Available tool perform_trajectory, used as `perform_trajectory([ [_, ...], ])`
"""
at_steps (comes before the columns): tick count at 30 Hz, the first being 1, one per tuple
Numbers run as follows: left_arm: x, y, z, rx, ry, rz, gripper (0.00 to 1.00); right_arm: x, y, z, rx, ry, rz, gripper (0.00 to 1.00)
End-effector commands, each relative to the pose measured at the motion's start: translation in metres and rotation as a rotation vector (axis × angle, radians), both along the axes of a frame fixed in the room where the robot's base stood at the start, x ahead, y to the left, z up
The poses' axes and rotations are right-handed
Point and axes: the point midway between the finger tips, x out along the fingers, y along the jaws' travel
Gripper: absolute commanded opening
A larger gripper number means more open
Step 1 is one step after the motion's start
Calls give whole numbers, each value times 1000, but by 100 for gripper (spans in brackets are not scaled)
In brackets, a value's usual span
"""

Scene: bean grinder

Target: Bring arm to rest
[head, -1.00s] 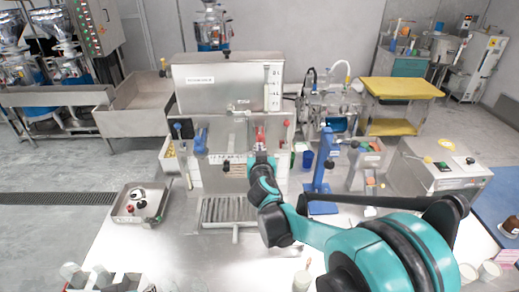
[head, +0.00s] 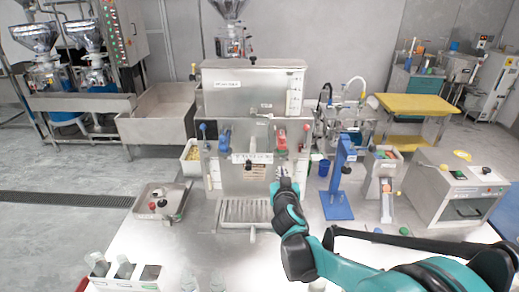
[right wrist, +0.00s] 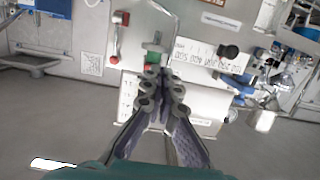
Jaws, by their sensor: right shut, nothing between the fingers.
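My right arm reaches in from the lower right in the head view, in front of the steel grinder machine (head: 255,90). Its gripper (head: 284,175) is shut and empty, just below the red handle (head: 281,139) on the machine's front. The fingers appear apart from that handle. In the right wrist view the two fingers (right wrist: 161,78) meet at their tips in front of the machine's front panel. A red-knobbed lever (right wrist: 117,34) and a green part (right wrist: 153,58) show near them. My left gripper is not in view.
A blue stand (head: 338,180) stands close to the right of my gripper. A grated drip tray (head: 245,211) lies below left of it. A metal tray (head: 160,203) is at left, and a control box (head: 455,185) at right.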

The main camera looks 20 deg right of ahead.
Motion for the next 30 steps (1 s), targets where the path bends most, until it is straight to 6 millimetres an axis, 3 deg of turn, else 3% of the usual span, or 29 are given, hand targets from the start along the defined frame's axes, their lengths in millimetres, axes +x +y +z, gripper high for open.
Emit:
perform_trajectory([
  [4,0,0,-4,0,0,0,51,-8,-2,-3,0,18,-8,0],
  [7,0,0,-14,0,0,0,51,-30,-4,-11,5,72,-28,0],
  [14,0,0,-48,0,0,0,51,-129,3,-67,36,339,-31,0],
  [21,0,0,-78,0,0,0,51,-238,43,-142,79,623,113,0],
  [25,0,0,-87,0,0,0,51,-277,63,-167,94,713,200,0],
  [30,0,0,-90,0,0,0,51,-296,75,-178,103,758,255,0],
])
